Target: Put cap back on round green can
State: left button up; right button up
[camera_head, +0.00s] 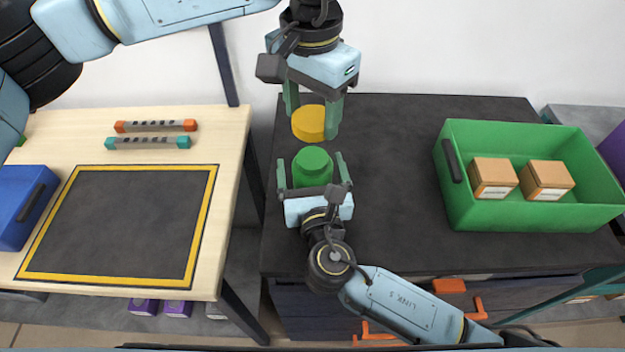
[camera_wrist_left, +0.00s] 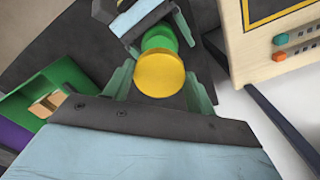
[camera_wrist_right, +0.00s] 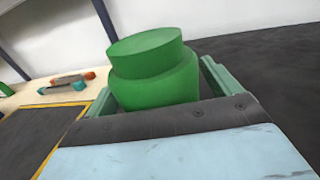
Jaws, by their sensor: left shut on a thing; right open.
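The round green can (camera_head: 312,166) stands upright on the dark tabletop, its narrower neck bare. It also shows in the right wrist view (camera_wrist_right: 153,75) and partly behind the cap in the left wrist view (camera_wrist_left: 160,38). The yellow cap (camera_head: 309,123) is between the fingers of my left gripper (camera_head: 313,112), which is shut on it. The cap is behind the can in the head view and apart from it; it also shows in the left wrist view (camera_wrist_left: 160,73). My right gripper (camera_head: 314,172) is open, with its fingers on either side of the can.
A green crate (camera_head: 530,212) with two boxes (camera_head: 493,176) stands at the right of the dark table (camera_head: 400,150). A wooden table (camera_head: 236,135) at the left holds a yellow-framed dark mat (camera_head: 205,215), two bars (camera_head: 155,126) and a blue bin (camera_head: 20,200).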

jog(key=c, duration=1.5)
pick_arm(q)
send_over(311, 158)
jog(key=shift+f, duration=2.5)
pick_arm(e)
jog(key=shift+o, duration=0.2)
pick_arm(q)
jog(key=shift+f, duration=0.1)
jog(key=shift+f, duration=0.8)
jog(key=shift+f, duration=0.55)
pick_arm(e)
grip_shut()
pick_arm(q)
jog(key=shift+m, duration=1.7)
